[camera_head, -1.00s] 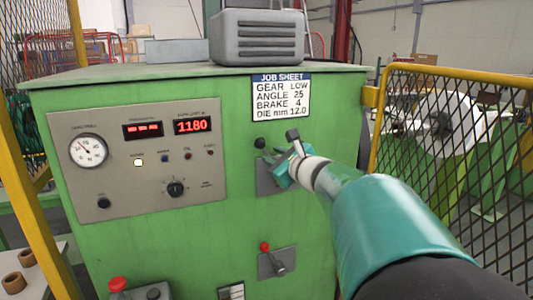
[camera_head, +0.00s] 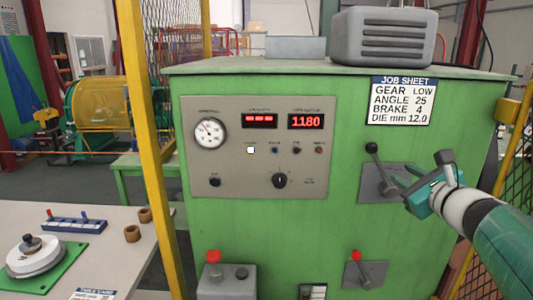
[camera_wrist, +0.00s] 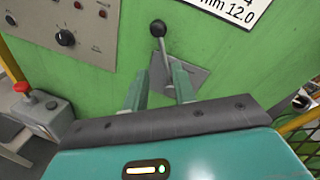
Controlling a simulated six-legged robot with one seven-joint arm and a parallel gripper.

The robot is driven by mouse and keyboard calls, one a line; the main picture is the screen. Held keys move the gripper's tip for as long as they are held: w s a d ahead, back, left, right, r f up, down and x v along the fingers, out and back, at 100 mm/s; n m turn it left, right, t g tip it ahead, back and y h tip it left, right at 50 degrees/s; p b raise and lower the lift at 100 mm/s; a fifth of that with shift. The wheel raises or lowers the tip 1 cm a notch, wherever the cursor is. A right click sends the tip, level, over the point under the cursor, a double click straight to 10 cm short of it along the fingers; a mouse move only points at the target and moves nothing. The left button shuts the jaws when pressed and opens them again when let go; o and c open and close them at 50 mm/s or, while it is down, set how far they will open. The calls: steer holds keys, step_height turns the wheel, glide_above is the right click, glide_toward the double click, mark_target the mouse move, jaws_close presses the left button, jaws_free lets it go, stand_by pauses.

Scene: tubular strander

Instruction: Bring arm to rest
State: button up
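My gripper (camera_head: 397,190) is at the right of the green cabinet (camera_head: 270,225), in front of the upper grey lever plate. In the wrist view its two teal fingers (camera_wrist: 160,85) stand apart with nothing between them. The upper lever (camera_head: 373,150), with a black knob, rises from that plate; in the wrist view the lever (camera_wrist: 160,38) shows just beyond the fingertips. I cannot tell whether a finger touches it. My teal forearm comes in from the right edge.
A control panel (camera_head: 258,147) reads 1180. A red-knobbed lever (camera_head: 357,262) and a grey box with a red button (camera_head: 213,256) sit lower. A yellow post (camera_head: 150,140) and a table (camera_head: 120,240) stand left. Yellow-framed mesh (camera_head: 517,140) is at right.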

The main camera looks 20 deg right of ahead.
steer(key=s+a+f+n+g+y, duration=0.1)
steer(key=a+f+n+g+y, duration=0.25)
steer(key=a+n, duration=0.55)
steer(key=s+a+f+n+g+y, duration=0.15)
steer(key=a+f+n+y, duration=0.35)
steer(key=a, duration=0.7)
steer(key=s+a+f+n+g+h, duration=0.6)
steer(key=s+a+f+n, duration=0.2)
steer(key=n, duration=0.9)
steer(key=shift+s+f, duration=0.45)
steer(key=shift+s, duration=0.8)
